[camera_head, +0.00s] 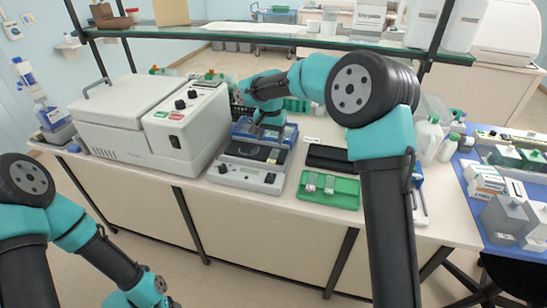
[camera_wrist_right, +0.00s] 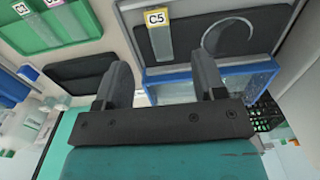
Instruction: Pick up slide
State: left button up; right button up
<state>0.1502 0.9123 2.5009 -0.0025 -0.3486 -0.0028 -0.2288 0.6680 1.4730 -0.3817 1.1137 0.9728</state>
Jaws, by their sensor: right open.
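A glass slide labelled C5 (camera_wrist_right: 160,45) lies on the dark plate (camera_wrist_right: 225,36) of a grey bench device (camera_head: 243,176) with knobs. My right gripper (camera_head: 268,138) is above the back part of this device. In the right wrist view, its two fingers (camera_wrist_right: 160,72) are apart with nothing between them, and the slide is just beyond them. I cannot tell the exact height of the fingers over the plate. In the head view, the right gripper is small and partly merges with the blue part behind it. My left arm shows at the lower left, but its gripper is not visible.
A green tray (camera_head: 346,200) with two labelled slides is right of the device; a black pad (camera_head: 328,158) lies behind it. A large white machine (camera_head: 125,115) stands left. A glass shelf (camera_head: 300,41) spans above the bench. Bottles (camera_head: 428,137) stand at the right.

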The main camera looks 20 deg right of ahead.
aim_at(271, 160)
jog(key=shift+f, duration=1.85)
jog(key=shift+f, duration=0.1)
jog(key=shift+s+d+f, duration=0.1)
jog(key=shift+s+f, duration=0.05)
jog(key=shift+f, duration=2.35)
jog(key=shift+c, duration=0.4)
jog(key=c, duration=0.9)
jog(key=shift+r, duration=0.15)
jog(key=shift+c, duration=0.2)
jog(key=shift+r, duration=1.25)
jog(key=s+a+r, duration=0.1)
jog(key=s+a, duration=0.1)
jog(key=s, duration=0.5)
jog(key=s+a+r, duration=0.1)
jog(key=s+a, duration=0.1)
jog(key=s, duration=0.6)
jog(key=shift+s+a+r, duration=0.15)
jog(key=shift+s+a, duration=0.05)
